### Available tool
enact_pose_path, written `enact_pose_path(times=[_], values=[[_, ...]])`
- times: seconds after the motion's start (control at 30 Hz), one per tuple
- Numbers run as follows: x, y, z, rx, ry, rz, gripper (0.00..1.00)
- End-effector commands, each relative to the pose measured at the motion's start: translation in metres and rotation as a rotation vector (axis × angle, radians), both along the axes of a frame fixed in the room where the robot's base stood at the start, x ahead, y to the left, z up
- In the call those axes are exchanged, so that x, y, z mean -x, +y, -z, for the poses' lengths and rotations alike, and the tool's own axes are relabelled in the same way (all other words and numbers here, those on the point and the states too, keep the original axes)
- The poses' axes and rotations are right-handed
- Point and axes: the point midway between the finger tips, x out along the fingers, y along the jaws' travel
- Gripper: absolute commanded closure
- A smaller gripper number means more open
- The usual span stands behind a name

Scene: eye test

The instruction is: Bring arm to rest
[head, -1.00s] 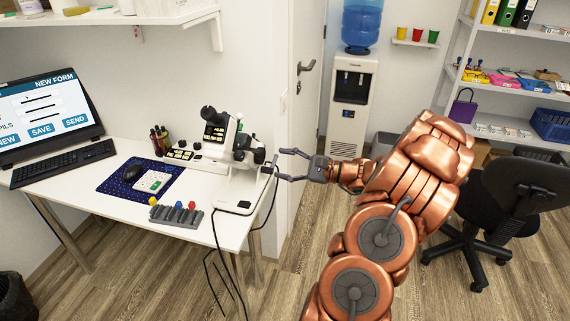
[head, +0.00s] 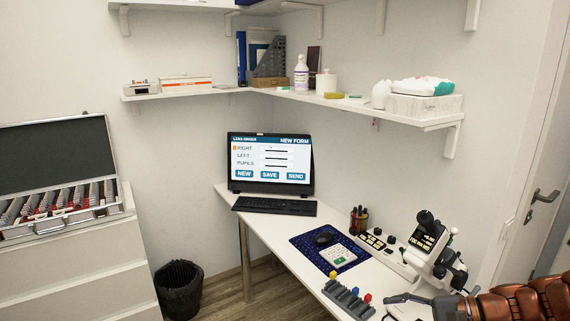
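My copper-coloured arm (head: 525,302) enters the head view at the bottom right corner and is largely cut off by the frame edge. My gripper (head: 392,307) is at its left end, with grey fingers pointing left in front of the white desk (head: 262,221). The fingers look spread apart with nothing between them, though the lower part is cut off. The gripper appears near the white and black optical instrument (head: 428,243); I cannot tell whether they touch.
A rack with coloured knobs (head: 347,298), a mouse mat (head: 303,250), a pen holder (head: 358,220) and a monitor (head: 270,163) stand on the desk. A wall shelf (head: 440,122) hangs above. A black bin (head: 178,288) and a drawer cabinet (head: 90,280) with an open case are left.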

Motion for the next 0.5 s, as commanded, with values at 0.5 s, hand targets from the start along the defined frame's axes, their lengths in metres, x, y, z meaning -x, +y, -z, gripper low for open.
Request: enact_pose_path(times=[0.5], values=[[0.128,0.107,0.011,0.478,0.042,-0.565,0.41]])
